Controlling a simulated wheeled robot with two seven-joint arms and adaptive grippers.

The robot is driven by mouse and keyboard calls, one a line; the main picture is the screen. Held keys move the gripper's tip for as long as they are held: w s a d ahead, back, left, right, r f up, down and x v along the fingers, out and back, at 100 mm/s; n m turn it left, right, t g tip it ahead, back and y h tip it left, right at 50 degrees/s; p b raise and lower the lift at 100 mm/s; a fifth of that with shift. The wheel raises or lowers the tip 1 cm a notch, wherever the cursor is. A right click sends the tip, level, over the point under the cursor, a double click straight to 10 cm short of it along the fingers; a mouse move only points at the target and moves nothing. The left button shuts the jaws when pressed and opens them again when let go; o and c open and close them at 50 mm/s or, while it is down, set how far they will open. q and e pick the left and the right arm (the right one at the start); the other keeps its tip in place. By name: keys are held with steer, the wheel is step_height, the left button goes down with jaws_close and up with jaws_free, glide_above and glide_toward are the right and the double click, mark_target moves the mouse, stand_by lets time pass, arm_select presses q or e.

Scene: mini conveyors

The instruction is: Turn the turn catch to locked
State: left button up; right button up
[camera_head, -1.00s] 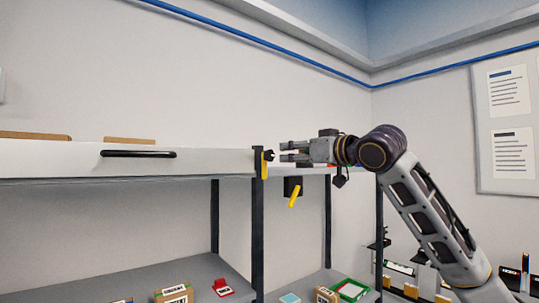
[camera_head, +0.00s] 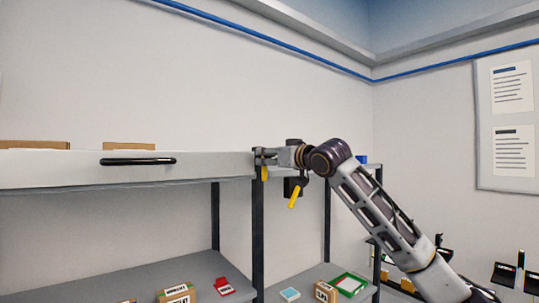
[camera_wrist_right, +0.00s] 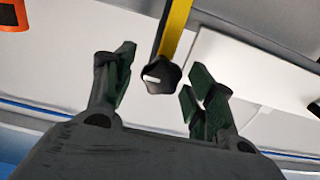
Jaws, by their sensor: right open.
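A black lobed knob (camera_wrist_right: 161,76) with a white mark shows between the fingers in the right wrist view, in front of a yellow strip (camera_wrist_right: 174,28). The white mark points left in that view. In the head view the yellow strip (camera_head: 264,173) is on the post at the drawer's right end; the knob there is hidden by my gripper. My right gripper (camera_head: 266,156) is at that post. Its fingers (camera_wrist_right: 158,80) are open, one on each side of the knob, with visible gaps. A yellow lever (camera_head: 295,198) hangs tilted from a black block (camera_head: 291,186) farther right. I cannot tell which is the turn catch.
A white drawer front (camera_head: 60,166) with a black handle (camera_head: 138,161) is left of the post. The lower shelf (camera_head: 120,285) holds small boxes, a red item (camera_head: 224,286) and a green tray (camera_head: 349,285). A notice board (camera_head: 508,130) is on the right wall.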

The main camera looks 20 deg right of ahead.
steer(key=shift+w+a, duration=0.15)
steer(key=shift+w, duration=0.2)
jaws_close()
stand_by(0.3)
